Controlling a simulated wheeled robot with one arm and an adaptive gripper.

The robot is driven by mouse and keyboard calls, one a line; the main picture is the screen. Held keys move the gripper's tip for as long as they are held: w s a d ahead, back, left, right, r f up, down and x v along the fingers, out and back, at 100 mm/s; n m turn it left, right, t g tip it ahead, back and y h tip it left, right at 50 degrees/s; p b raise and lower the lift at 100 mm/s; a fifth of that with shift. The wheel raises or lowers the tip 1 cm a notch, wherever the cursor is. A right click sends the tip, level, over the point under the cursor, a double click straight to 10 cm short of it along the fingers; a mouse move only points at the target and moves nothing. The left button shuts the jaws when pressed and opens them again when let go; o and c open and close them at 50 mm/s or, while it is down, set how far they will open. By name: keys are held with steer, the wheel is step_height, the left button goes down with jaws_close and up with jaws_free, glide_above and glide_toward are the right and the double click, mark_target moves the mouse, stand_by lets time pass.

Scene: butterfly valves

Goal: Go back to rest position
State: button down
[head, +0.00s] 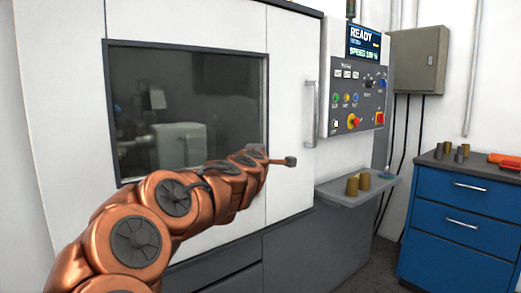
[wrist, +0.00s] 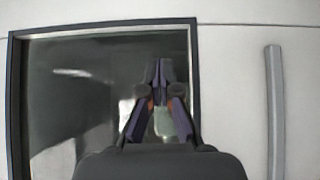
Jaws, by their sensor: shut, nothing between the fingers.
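The arm reaches up and across from the lower left in the head view. The contact between gripper and machine cannot be judged, but the gripper appears apart from the door.
A vertical door handle (head: 310,100) and a control panel (head: 357,95) are to the right. A grey shelf (head: 340,198) bears brass-coloured cylinders (head: 352,186). A blue drawer cabinet (head: 460,205) stands at the far right, with small parts and an orange object (head: 506,161) on top.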

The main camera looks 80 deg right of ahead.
steer(key=shift+a, duration=0.3)
